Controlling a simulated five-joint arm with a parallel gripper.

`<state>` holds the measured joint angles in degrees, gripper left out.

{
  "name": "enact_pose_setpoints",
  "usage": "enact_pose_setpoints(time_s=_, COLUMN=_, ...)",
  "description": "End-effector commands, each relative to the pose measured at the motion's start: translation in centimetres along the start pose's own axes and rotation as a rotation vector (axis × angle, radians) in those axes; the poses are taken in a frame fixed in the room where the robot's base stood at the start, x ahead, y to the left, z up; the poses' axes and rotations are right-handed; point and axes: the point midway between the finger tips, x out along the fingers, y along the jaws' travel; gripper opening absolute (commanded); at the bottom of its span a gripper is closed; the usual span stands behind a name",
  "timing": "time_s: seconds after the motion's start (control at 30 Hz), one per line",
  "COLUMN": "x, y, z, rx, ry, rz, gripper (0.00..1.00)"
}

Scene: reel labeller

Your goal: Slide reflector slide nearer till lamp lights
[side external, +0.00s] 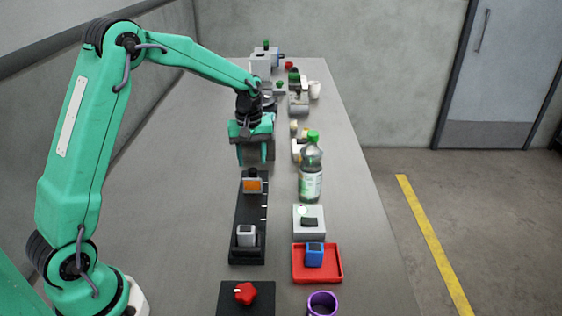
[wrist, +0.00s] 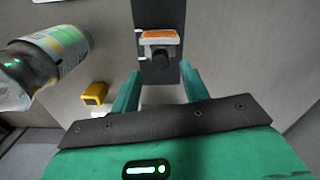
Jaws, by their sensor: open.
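The reflector slide (side external: 252,184) has an orange face and a dark knob. It sits on a black rail (side external: 246,215), towards its far end. A grey-white block (side external: 246,236) stands at the rail's near end, with a clear gap between them. My gripper (side external: 255,158) is open and empty, above and just beyond the slide. In the wrist view, the slide (wrist: 158,35) and its knob (wrist: 160,62) lie just ahead of my fingertips (wrist: 158,78), untouched. A light box (side external: 309,224) right of the rail carries a pale dome lamp (side external: 302,211); I cannot tell whether it is lit.
A green-capped bottle (side external: 311,172) stands close right of the rail. A red tray (side external: 317,276) holds a blue block (side external: 315,254). A red knob (side external: 244,293) on a black base and a purple cup (side external: 322,304) are nearer. The table left of the rail is clear.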

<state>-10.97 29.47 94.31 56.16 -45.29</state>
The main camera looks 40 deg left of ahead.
Motion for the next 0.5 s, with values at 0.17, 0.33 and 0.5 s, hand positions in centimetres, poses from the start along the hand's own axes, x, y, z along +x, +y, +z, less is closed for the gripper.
enact_pose_setpoints(time_s=0.17, x=-2.5, y=0.0, z=0.0, rx=0.0, ry=0.002, rz=0.002, gripper=0.45)
enact_pose_setpoints(time_s=0.33, x=-3.9, y=0.0, z=0.0, rx=0.0, ry=0.001, rz=0.001, gripper=0.45)
enact_pose_setpoints(time_s=0.5, x=-4.3, y=0.0, z=0.0, rx=0.0, ry=0.0, rz=0.0, gripper=0.45)
